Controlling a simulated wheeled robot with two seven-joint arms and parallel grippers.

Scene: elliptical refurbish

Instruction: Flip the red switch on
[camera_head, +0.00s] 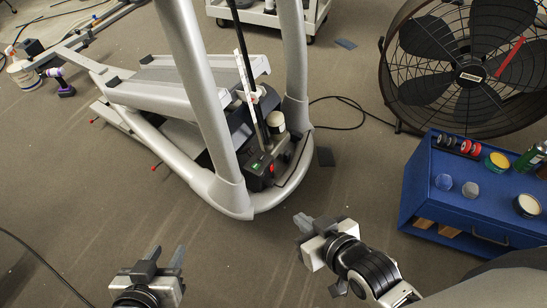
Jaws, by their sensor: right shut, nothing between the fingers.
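The grey elliptical machine (232,180) stands left of centre. A black box (257,180) sits at its near lower end, with a small green patch and a small red part, likely the red switch (271,168), on its right side. The switch's position is too small to tell. My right gripper (302,222) is shut and empty, below and right of the black box and apart from it. My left gripper (166,256) is open and empty near the bottom edge, below and left of the machine.
A large black fan (465,75) stands at the upper right. A blue cabinet (440,205) with tape rolls and small jars stands at the right. A purple drill (65,90) lies at far left. A black cable (345,101) crosses the floor. The floor between my grippers is clear.

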